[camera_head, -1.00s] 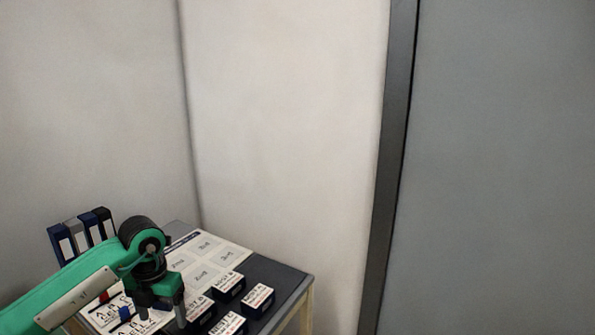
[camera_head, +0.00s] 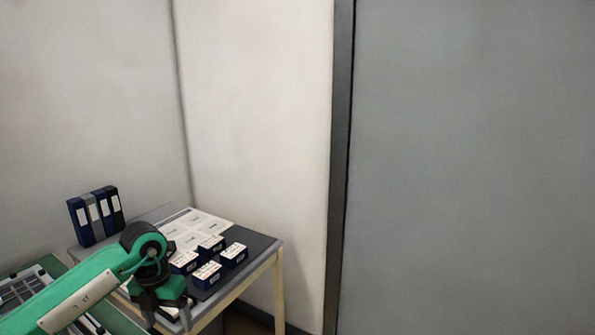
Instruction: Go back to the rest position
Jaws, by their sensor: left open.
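My left gripper (camera_head: 168,314) is at the end of the green left arm, low in the head view. It points down with its fingers apart and nothing seen between them. It is in front of the table (camera_head: 262,262) and nearer to me than the small dark blue boxes (camera_head: 207,276) with white labelled tops. The boxes stand apart from the gripper on the table's dark mat. The fingertips are near the lower edge of the view. My right gripper is not in view.
Several binders (camera_head: 95,215) stand at the table's back left. A printed white sheet (camera_head: 205,228) lies on the table. A green surface with a grey tray (camera_head: 25,288) is at the lower left. A grey panel (camera_head: 470,170) fills the right; a pale wall (camera_head: 255,120) stands behind.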

